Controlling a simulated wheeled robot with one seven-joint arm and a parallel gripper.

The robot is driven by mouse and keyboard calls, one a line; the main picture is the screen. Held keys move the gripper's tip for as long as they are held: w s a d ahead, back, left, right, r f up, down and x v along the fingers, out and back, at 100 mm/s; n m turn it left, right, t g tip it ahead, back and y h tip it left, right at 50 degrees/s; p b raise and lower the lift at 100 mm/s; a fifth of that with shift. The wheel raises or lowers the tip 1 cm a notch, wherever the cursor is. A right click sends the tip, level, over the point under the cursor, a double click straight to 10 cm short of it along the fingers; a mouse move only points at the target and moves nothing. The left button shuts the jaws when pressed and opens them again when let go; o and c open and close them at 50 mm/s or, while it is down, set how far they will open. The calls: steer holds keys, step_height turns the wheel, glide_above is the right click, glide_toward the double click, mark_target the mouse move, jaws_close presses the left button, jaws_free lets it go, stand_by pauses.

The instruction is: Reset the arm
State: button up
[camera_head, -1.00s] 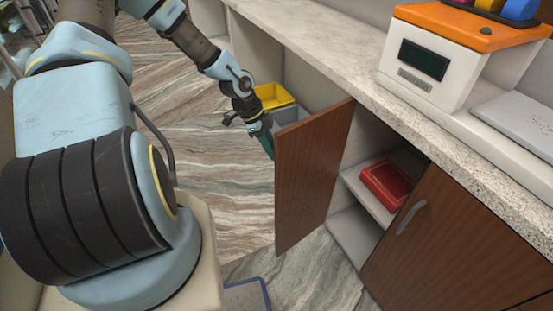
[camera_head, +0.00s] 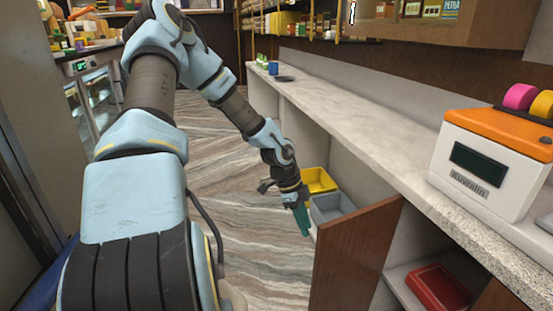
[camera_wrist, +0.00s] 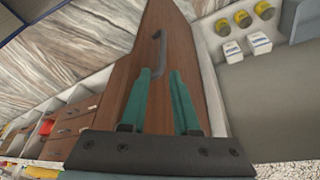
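My gripper (camera_head: 302,222) hangs low at the end of my extended arm, pointing down, just left of the open brown cabinet door (camera_head: 352,258). In the wrist view, the two green fingers of my gripper (camera_wrist: 160,72) stand apart with nothing between them. The door (camera_wrist: 185,45) and its dark handle (camera_wrist: 161,52) show behind the fingertips. I cannot tell how close the fingers are to the door.
A yellow bin (camera_head: 318,180) and a grey bin (camera_head: 330,207) sit beyond the gripper. The long counter (camera_head: 400,170) runs along the right, with a white and orange scale (camera_head: 490,165) on it. A red tray (camera_head: 437,288) lies inside the cabinet. Open floor (camera_head: 250,260) lies left.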

steer(key=s+a+r+n+t+y, duration=0.1)
steer(key=s+a+r+n, duration=0.3)
steer(key=a+r+n, duration=0.5)
steer(key=s+a+r+n+t+y, duration=0.2)
steer(key=s+a+r+n, duration=0.2)
steer(key=a+r+n, duration=0.5)
steer(key=a+n, duration=0.1)
steer(key=n, duration=0.3)
steer(key=shift+s+a+r+t+y, duration=0.15)
steer(key=shift+s+a+t+y, duration=0.1)
steer(key=shift+a+t+y, duration=0.05)
